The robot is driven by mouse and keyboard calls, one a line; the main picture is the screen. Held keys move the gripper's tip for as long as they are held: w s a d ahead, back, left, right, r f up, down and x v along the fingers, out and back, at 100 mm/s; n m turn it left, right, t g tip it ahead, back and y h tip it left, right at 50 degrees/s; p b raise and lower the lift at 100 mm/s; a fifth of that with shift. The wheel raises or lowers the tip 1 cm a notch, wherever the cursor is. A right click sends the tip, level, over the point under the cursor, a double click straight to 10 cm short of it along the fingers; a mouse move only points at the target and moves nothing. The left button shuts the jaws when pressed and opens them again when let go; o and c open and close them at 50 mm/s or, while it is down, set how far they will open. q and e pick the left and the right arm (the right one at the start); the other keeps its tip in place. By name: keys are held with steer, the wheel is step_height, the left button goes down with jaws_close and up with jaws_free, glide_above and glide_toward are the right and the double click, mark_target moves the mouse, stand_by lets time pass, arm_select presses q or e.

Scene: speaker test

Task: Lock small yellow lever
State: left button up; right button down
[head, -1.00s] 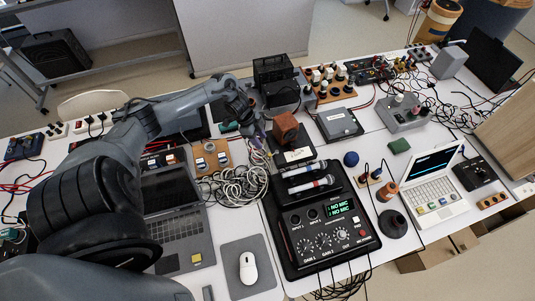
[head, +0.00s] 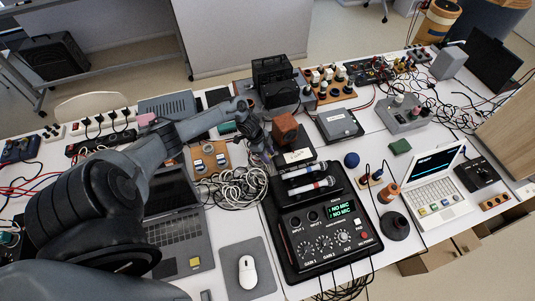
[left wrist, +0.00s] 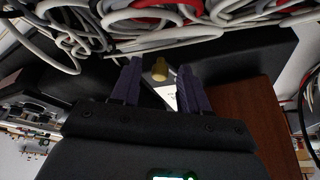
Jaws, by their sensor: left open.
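The small yellow lever (left wrist: 160,70) shows in the left wrist view as a short, dull-yellow knob. It lies between the purple fingertips of my left gripper (left wrist: 160,84), with gaps visible on both sides. In the head view my left gripper (head: 266,150) is low at the left edge of a black device with a white label (head: 298,156). The lever cannot be made out there. The gripper is open. Whether the lever is in its locked position cannot be told. My right gripper is not in view.
A mixer (head: 325,232) with two microphones is in front. A laptop (head: 178,215) stands at left.

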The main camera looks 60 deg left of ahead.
arm_select(q)
steer(key=shift+c, duration=0.2)
jaws_close()
